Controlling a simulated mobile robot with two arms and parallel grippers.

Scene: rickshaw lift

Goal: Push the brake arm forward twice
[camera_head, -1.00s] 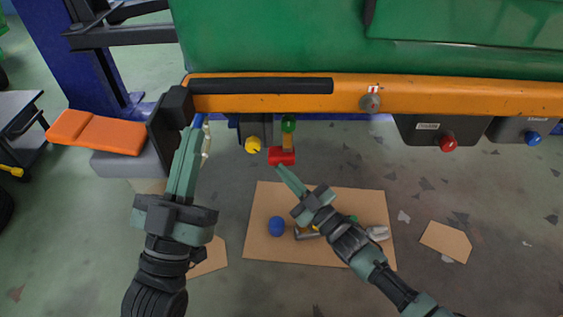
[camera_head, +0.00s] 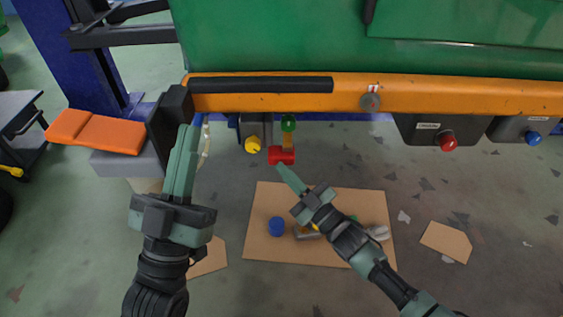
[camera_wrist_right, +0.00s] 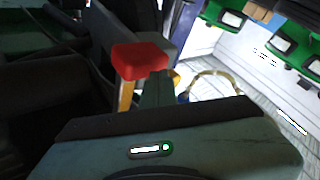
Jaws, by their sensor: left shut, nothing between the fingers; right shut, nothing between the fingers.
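The brake arm appears to be the red-ended lever (camera_head: 281,155) below the orange beam, with a yellow-orange shaft and a green ball above it. In the right wrist view its red end (camera_wrist_right: 139,60) sits on a yellow-orange shaft, just beyond my fingers. My right gripper (camera_head: 281,169) is shut and empty, its tip just below the red end; I cannot tell whether they touch. It also shows in the right wrist view (camera_wrist_right: 158,84). My left gripper (camera_head: 188,128) is shut and empty, below the left end of the beam beside a dark block.
The orange beam (camera_head: 440,94) and green body (camera_head: 280,35) span the top. A yellow knob (camera_head: 252,144) is left of the lever. Boxes with a red button (camera_head: 448,143) and a blue button (camera_head: 533,138) hang at right. Cardboard (camera_head: 258,210) with small parts lies on the floor.

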